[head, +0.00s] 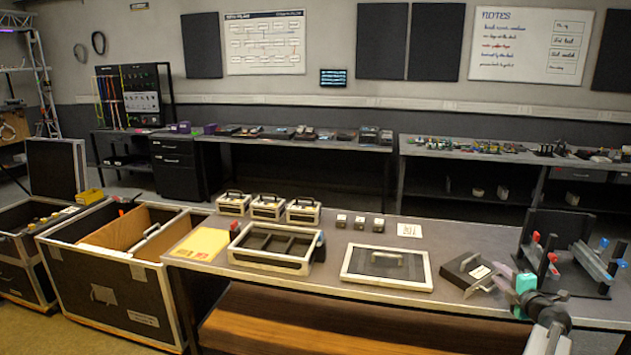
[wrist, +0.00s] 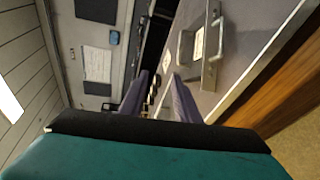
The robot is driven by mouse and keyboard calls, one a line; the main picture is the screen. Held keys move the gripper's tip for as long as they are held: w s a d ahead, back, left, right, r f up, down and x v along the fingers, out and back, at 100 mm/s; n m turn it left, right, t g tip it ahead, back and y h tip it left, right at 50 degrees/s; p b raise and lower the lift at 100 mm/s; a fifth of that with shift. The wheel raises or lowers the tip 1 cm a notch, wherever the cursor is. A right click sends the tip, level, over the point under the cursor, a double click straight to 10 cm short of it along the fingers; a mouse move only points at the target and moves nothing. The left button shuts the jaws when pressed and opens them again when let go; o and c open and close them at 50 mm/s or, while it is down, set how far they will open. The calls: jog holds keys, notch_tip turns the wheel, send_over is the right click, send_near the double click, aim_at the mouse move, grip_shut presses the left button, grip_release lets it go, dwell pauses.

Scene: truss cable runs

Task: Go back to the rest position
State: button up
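My gripper (head: 503,274) is at the right end of the near workbench, with a teal body and purple fingers. It is beside a black box (head: 462,270) with a label and a metal handle, and overlaps it in the head view. I cannot tell whether they touch there. In the wrist view the two purple fingers (wrist: 159,92) stand apart with nothing held between them. A metal handle (wrist: 216,42) shows to the right of the fingers in that view.
The near workbench (head: 345,228) holds an open divided case (head: 236,257), a framed lid (head: 346,276), small cases and a yellow folder (head: 200,245). A dark rack (head: 557,228) with coloured-tipped bars stands close behind my gripper. Open flight cases (head: 118,299) stand left.

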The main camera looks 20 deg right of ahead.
jog(key=w+a+f+n+y+b, duration=0.1)
jog(key=w+a+f+y, duration=0.1)
jog(key=w+a+f, duration=0.65)
jog(key=w+a+f+y+b, duration=0.1)
jog(key=w+a+f+y, duration=0.15)
jog(key=w+a, duration=0.6)
jog(key=w+a+f+n+y+b, duration=0.15)
jog(key=w+a+f, duration=0.35)
jog(key=a, duration=0.7)
jog(key=w+a+f+m+g+b, duration=0.15)
jog(key=a+f+m, duration=0.45)
jog(key=a+f, duration=1.35)
jog(key=s+a+f+m+g+h+b, duration=0.1)
jog(key=s+a+f+m+g, duration=0.25)
jog(key=s+a+f, duration=0.45)
jog(key=s+a+f+m+g+h, duration=0.15)
jog(key=s+a+f+g, duration=0.3)
jog(key=s+f, duration=0.65)
jog(key=s+a+m+g+y, duration=0.1)
jog(key=s+a+m+g, duration=0.1)
jog(key=s, duration=0.6)
jog(key=s+a+m+g, duration=0.2)
jog(key=s+g, duration=0.3)
jog(key=s, duration=0.4)
jog(key=s+a+m+g+y, duration=0.1)
jog(key=s+a+m+g, duration=0.1)
jog(key=s, duration=0.7)
jog(key=shift+a+f+g+y, duration=0.35)
jog(key=shift+a+f+g, duration=0.1)
jog(key=shift+a+g, duration=0.45)
